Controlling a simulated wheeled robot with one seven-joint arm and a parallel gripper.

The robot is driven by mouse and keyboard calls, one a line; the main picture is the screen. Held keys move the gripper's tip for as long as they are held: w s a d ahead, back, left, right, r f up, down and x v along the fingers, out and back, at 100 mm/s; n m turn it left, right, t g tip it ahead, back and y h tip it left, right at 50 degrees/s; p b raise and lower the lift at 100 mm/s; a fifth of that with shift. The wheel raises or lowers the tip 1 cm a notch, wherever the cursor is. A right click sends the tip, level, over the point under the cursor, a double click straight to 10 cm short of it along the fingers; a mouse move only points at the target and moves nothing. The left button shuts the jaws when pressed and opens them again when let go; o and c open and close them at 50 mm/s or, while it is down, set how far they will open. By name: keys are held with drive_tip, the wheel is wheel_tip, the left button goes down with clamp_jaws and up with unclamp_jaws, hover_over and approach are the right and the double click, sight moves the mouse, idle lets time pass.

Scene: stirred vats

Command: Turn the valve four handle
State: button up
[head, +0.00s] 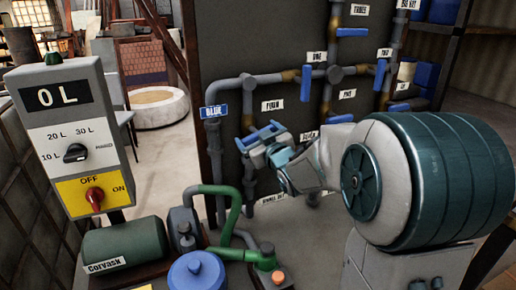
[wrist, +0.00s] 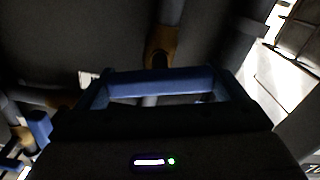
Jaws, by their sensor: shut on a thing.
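The valve four handle (head: 262,131) is a blue bar-like handle on the grey pipes, just below the label reading FOUR (head: 272,105). My gripper (head: 275,149) is at this handle and shut on it, reaching in from the right. In the wrist view a blue handle (wrist: 160,80) spans the middle, close in front of the dark gripper body.
Other blue handles sit close by on the pipes, such as those near labels ONE (head: 317,57) and TWO (head: 384,52). A control box (head: 65,130) reading 0 L stands at left. A green pump (head: 123,243) and blue-lidded vessel (head: 197,272) are in front.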

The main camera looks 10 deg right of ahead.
drive_tip(key=n+b, duration=0.3)
drive_tip(key=b, duration=0.2)
drive_tip(key=shift+a+f+n, duration=0.1)
drive_tip(key=shift+f+n, duration=0.3)
drive_tip(key=n+b, duration=0.3)
drive_tip(key=b, duration=0.1)
drive_tip(key=shift+n+b, duration=0.3)
drive_tip(key=shift+b, duration=0.1)
drive_tip(key=n+b, duration=0.3)
drive_tip(key=shift+r+n, duration=0.1)
drive_tip(key=shift+n, duration=0.2)
drive_tip(key=shift+r+n+b, duration=0.15)
drive_tip(key=shift+n+b, duration=1.2)
drive_tip(key=shift+n, duration=0.25)
drive_tip(key=o, duration=0.7)
